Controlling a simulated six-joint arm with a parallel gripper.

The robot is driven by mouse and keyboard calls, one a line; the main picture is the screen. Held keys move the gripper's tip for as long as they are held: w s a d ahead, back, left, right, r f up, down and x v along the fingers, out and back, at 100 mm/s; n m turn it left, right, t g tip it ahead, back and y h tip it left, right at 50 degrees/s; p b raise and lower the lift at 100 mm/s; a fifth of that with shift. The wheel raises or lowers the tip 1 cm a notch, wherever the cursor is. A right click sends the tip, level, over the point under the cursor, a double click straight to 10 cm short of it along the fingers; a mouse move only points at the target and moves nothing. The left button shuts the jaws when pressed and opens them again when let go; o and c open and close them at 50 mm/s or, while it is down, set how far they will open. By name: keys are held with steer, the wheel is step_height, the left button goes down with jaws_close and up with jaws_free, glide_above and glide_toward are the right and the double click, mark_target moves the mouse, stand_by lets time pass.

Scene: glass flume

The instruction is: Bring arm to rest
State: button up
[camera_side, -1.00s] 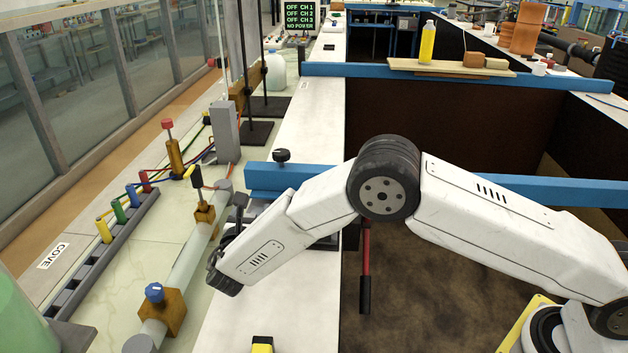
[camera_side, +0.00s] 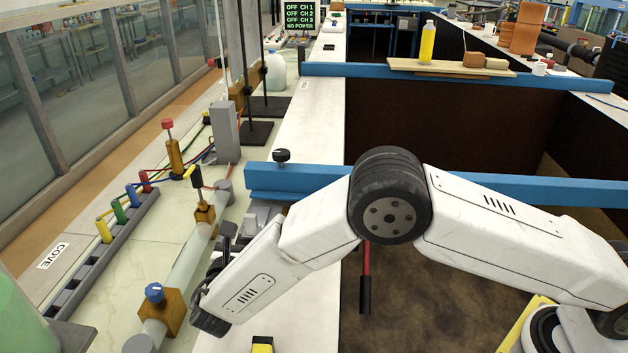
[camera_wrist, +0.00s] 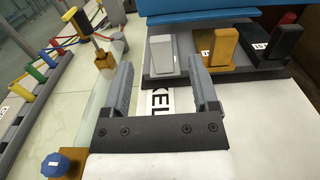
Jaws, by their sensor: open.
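My gripper (camera_wrist: 160,64) is open in the wrist view, its two grey fingers apart with nothing between them. It hovers over the white ledge, above a label (camera_wrist: 158,103) whose letters are partly hidden. In the side view only part of my gripper (camera_side: 226,240) shows, behind my white forearm. My arm reaches from the lower right across to the ledge, bent at the black elbow joint.
A dark tray (camera_wrist: 243,73) with grey, orange and black blocks lies just beyond the fingers. A blue beam (camera_side: 460,183) crosses behind my arm. A pipe with a blue-knobbed valve (camera_side: 155,302) and brass lever valve (camera_side: 204,212) runs at left.

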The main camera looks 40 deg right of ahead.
mark_target(252, 218)
stand_by(0.3)
steer(key=m+g, duration=0.1)
steer(key=d+r+m+g, duration=0.1)
steer(key=d+m+g+y, duration=0.1)
steer(key=shift+w+d+r, duration=0.15)
steer(key=shift+w+r, duration=0.1)
steer(key=shift+w, duration=0.1)
steer(key=shift+w+d+r+m+g+y, duration=0.1)
steer(key=shift+d+r+m+g+y, duration=0.15)
steer(key=shift+m+g+y, duration=0.2)
steer(key=shift+d+r+m+g+y, duration=0.15)
steer(key=shift+r+m+g+y, duration=0.15)
steer(key=shift+m+g, duration=0.25)
steer(key=s+d+m+g+y, duration=0.2)
steer(key=s+d+m+y, duration=0.3)
steer(key=s+d+m, duration=0.4)
steer(key=s+d+f+m+g+y, duration=0.1)
steer(key=s+d+m+g+y, duration=0.2)
steer(key=s+d+m, duration=0.7)
steer(key=s+m+y, duration=0.2)
steer(key=s+m, duration=0.1)
steer(key=s, duration=0.3)
steer(key=shift+d, duration=0.15)
